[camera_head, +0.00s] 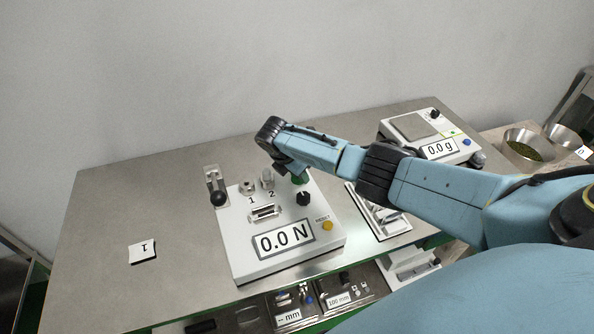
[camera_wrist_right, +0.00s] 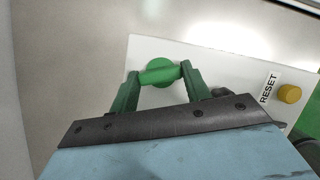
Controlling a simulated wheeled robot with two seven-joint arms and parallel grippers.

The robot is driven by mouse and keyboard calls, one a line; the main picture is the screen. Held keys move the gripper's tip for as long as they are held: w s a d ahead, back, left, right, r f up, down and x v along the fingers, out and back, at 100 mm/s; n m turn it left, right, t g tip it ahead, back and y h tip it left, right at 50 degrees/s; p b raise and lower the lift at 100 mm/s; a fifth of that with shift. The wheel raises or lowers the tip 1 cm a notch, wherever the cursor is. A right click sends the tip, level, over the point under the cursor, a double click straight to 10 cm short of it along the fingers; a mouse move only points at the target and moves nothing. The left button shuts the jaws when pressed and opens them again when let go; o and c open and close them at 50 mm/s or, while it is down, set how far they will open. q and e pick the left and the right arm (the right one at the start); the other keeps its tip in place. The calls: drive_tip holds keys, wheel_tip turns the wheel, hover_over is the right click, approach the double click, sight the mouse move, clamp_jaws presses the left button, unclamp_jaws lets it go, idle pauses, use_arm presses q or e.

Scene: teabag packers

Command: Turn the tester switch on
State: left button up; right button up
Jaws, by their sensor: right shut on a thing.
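The tester (camera_head: 240,253) is a white box on the steel table, with a display that reads 0.0 N. My right arm reaches over its back right corner. In the right wrist view my right gripper (camera_wrist_right: 160,73) has its two green fingers on either side of a round green knob with a raised bar, the switch (camera_wrist_right: 158,76), and is shut on it. In the head view the gripper (camera_head: 298,179) is partly hidden by my wrist, and only a little green shows there. My left gripper is not in view.
The tester also has a black knob (camera_head: 303,199), a yellow RESET button (camera_head: 327,226) and a black-knobbed lever (camera_head: 217,196). A scale (camera_head: 439,150) reading 0.0 g stands at right. A card marked 1 (camera_head: 143,251) lies at left. The table's left is mostly clear.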

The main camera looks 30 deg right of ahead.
drive_tip(key=shift+w+d+m+g+b, duration=0.1)
drive_tip(key=shift+m+g+b, duration=0.4)
drive_tip(key=shift+m, duration=0.6)
drive_tip(key=shift+w+m+g+b, duration=0.1)
drive_tip(key=shift+m+g+b, duration=0.35)
drive_tip(key=shift+m, duration=0.65)
drive_tip(key=o, duration=1)
drive_tip(key=shift+s, duration=0.1)
drive_tip(key=p+v, duration=0.2)
drive_tip(key=v, duration=1.1)
drive_tip(key=shift+a+r+p, duration=0.15)
drive_tip(key=shift+a+p, duration=0.05)
drive_tip(key=shift+p, duration=0.2)
